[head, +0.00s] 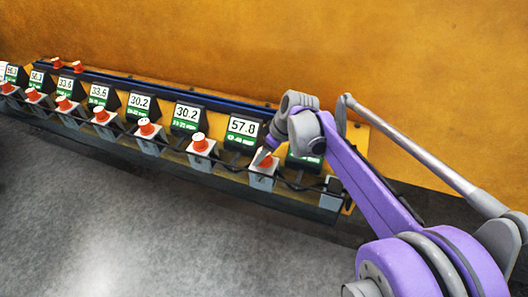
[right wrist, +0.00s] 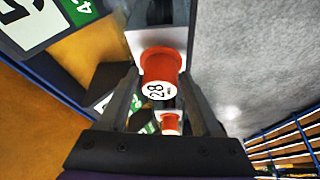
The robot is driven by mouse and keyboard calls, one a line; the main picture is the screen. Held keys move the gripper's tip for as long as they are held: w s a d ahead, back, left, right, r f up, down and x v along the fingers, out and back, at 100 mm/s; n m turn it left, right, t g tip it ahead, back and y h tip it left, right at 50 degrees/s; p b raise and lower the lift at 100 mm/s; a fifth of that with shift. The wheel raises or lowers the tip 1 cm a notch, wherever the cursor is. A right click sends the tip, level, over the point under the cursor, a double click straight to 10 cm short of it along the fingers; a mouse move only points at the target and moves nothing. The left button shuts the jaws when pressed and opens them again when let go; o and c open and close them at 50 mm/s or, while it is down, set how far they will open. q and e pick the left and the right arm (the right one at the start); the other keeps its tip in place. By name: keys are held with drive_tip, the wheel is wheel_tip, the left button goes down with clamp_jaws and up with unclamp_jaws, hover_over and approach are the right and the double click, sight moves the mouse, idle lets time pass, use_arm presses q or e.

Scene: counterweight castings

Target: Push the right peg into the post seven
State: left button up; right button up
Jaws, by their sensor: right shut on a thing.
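A red peg (right wrist: 160,64) with a white cap marked 28 stands at the top of a light grey post (right wrist: 150,42) in the right wrist view. My right gripper (right wrist: 158,76) has one finger on each side of this peg and is shut on it. In the head view the gripped peg (head: 264,159) shows partly at its post (head: 261,178), below the 57.8 display (head: 243,128). I cannot tell how deep it sits, and no post number is readable. My left gripper is not in view.
Several more posts with red pegs run in a row to the left, such as the peg (head: 200,142) next to it. Displays (head: 187,116) stand behind them. Another red peg (right wrist: 170,124) shows between my fingers. An orange wall (head: 300,40) rises behind; grey floor (head: 110,230) is clear in front.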

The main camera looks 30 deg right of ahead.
drive_tip(key=shift+f+b, duration=0.3)
drive_tip(key=shift+f, duration=0.35)
drive_tip(key=o, duration=1.5)
drive_tip(key=shift+c, duration=0.2)
drive_tip(key=v, duration=1)
drive_tip(key=shift+s+r+p, duration=0.15)
drive_tip(key=shift+r+p, duration=0.2)
drive_tip(key=shift+r, duration=0.05)
drive_tip(key=s+a+f+m+t+h, duration=0.1)
drive_tip(key=s+a+f+m, duration=0.4)
drive_tip(key=s+a+f, duration=0.7)
drive_tip(key=s+f+h, duration=0.1)
drive_tip(key=s+f, duration=0.2)
drive_tip(key=s, duration=0.1)
drive_tip(key=shift+f, duration=0.15)
